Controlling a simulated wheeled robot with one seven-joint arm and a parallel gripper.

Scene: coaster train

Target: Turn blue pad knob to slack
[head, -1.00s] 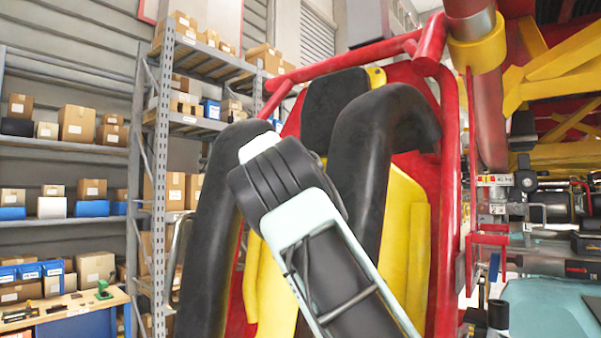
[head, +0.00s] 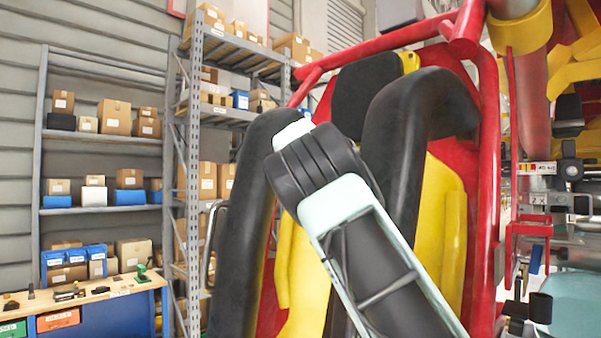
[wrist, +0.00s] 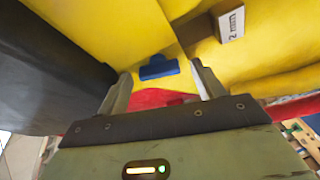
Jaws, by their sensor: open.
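A blue knob or pad (wrist: 159,68) shows in the wrist view on the yellow seat surface, just beyond and between my fingertips. My gripper (wrist: 158,82) is open, its two fingers spread to either side of the blue piece, with nothing held between them. I cannot tell whether the fingers touch the yellow surface. In the head view my arm reaches across the red and yellow coaster seat (head: 445,220); my gripper and the blue piece are hidden there behind my arm and the seat.
A white block marked "2 mm" (wrist: 229,24) sits right of the blue piece. Black padded restraints (head: 250,190) flank my arm. A red tube frame (head: 488,180) stands at the right. Shelves with boxes (head: 105,130) and a workbench (head: 90,305) are at the left.

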